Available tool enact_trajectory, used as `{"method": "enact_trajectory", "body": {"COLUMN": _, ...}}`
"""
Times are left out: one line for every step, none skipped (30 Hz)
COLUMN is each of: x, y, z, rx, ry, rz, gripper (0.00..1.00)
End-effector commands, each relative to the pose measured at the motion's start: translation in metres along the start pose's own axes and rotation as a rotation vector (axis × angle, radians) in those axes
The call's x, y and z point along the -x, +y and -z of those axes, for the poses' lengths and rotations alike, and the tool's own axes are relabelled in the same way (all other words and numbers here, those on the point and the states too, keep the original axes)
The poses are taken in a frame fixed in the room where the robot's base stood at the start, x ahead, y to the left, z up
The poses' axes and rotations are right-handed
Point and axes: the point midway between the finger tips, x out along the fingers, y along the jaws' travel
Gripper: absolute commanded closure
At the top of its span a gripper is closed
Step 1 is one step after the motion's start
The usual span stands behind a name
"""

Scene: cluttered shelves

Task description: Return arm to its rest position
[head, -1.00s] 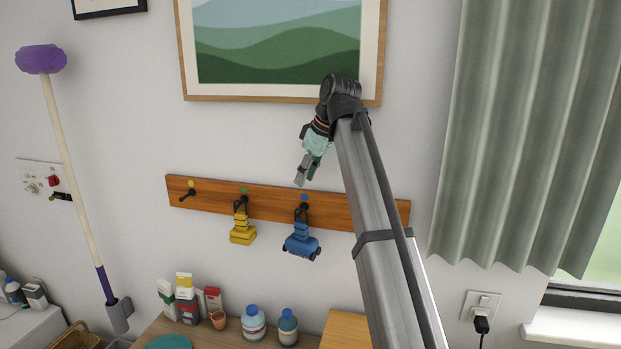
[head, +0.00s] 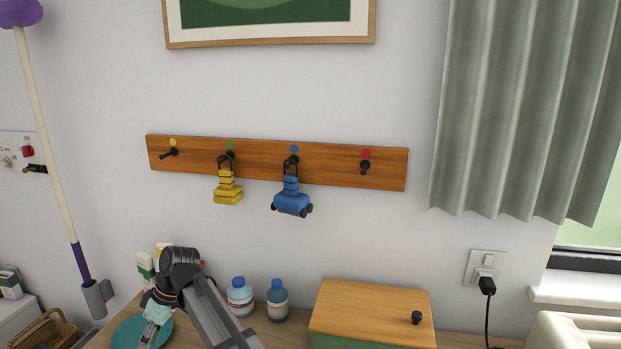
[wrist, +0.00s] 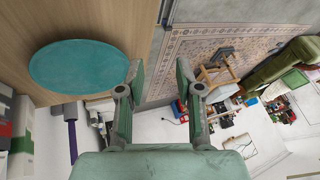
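My gripper (head: 150,333) is low at the left in the head view, in front of the counter and beside a teal round plate. In the wrist view my gripper (wrist: 161,82) shows two fingers spread apart with nothing between them. My arm is folded down to the lower left, away from the wall rack. In the wrist view the teal plate (wrist: 78,75) lies on the wooden surface left of the fingers. A patterned rug and the floor show beyond the fingers.
A wooden hook rack (head: 330,172) is on the wall. A yellow item (head: 228,190) hangs at the green dot and a blue wheeled item (head: 291,203) at the blue dot. Two bottles (head: 240,297) and a wood-topped box (head: 372,307) stand on the counter.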

Motion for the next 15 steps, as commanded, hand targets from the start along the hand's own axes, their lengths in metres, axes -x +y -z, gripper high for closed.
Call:
{"method": "enact_trajectory", "body": {"x": -0.045, "y": -0.011, "z": -0.008, "rx": 0.011, "ry": -0.009, "rz": 0.028, "gripper": 0.65}}
{"method": "enact_trajectory", "body": {"x": -0.065, "y": -0.018, "z": -0.01, "rx": 0.016, "ry": -0.013, "rz": 0.043, "gripper": 0.65}}
{"method": "enact_trajectory", "body": {"x": -0.091, "y": -0.027, "z": -0.013, "rx": 0.024, "ry": -0.018, "rz": 0.061, "gripper": 0.65}}
{"method": "enact_trajectory", "body": {"x": -0.111, "y": -0.034, "z": -0.015, "rx": 0.029, "ry": -0.022, "rz": 0.075, "gripper": 0.65}}
{"method": "enact_trajectory", "body": {"x": -0.129, "y": -0.041, "z": -0.018, "rx": 0.034, "ry": -0.026, "rz": 0.09, "gripper": 0.65}}
{"method": "enact_trajectory", "body": {"x": -0.155, "y": -0.051, "z": -0.022, "rx": 0.04, "ry": -0.032, "rz": 0.109, "gripper": 0.65}}
{"method": "enact_trajectory", "body": {"x": -0.172, "y": -0.059, "z": -0.025, "rx": 0.044, "ry": -0.036, "rz": 0.121, "gripper": 0.65}}
{"method": "enact_trajectory", "body": {"x": -0.19, "y": -0.066, "z": -0.028, "rx": 0.048, "ry": -0.041, "rz": 0.135, "gripper": 0.65}}
{"method": "enact_trajectory", "body": {"x": -0.212, "y": -0.076, "z": -0.033, "rx": 0.052, "ry": -0.047, "rz": 0.152, "gripper": 0.65}}
{"method": "enact_trajectory", "body": {"x": -0.227, "y": -0.083, "z": -0.037, "rx": 0.055, "ry": -0.051, "rz": 0.163, "gripper": 0.65}}
{"method": "enact_trajectory", "body": {"x": -0.241, "y": -0.089, "z": -0.041, "rx": 0.057, "ry": -0.055, "rz": 0.173, "gripper": 0.65}}
{"method": "enact_trajectory", "body": {"x": -0.26, "y": -0.097, "z": -0.047, "rx": 0.058, "ry": -0.062, "rz": 0.186, "gripper": 0.65}}
{"method": "enact_trajectory", "body": {"x": -0.272, "y": -0.103, "z": -0.051, "rx": 0.058, "ry": -0.066, "rz": 0.195, "gripper": 0.65}}
{"method": "enact_trajectory", "body": {"x": -0.284, "y": -0.108, "z": -0.057, "rx": 0.056, "ry": -0.071, "rz": 0.204, "gripper": 0.65}}
{"method": "enact_trajectory", "body": {"x": -0.299, "y": -0.114, "z": -0.063, "rx": 0.053, "ry": -0.077, "rz": 0.214, "gripper": 0.65}}
